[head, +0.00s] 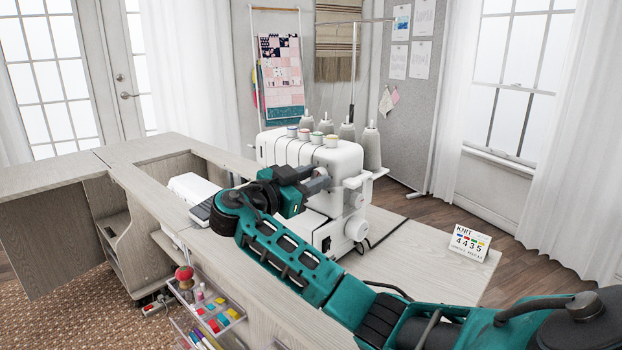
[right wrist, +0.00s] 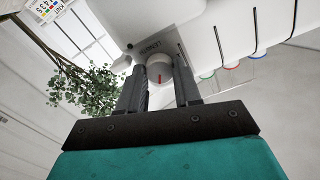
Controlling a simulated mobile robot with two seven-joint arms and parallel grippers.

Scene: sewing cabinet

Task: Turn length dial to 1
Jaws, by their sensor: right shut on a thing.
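A white overlock sewing machine (head: 345,160) stands on the cabinet top, with coloured thread spools on top. My right gripper (head: 318,184) reaches its front from the left. I cannot read any number the mark points to. In the head view the gripper hides the dial. My left gripper is not in view.
A white machine with a dark pedal-like part (head: 200,208) lies left of my arm. An open drawer of coloured notions (head: 212,312) is below. The right cabinet top is mostly clear.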

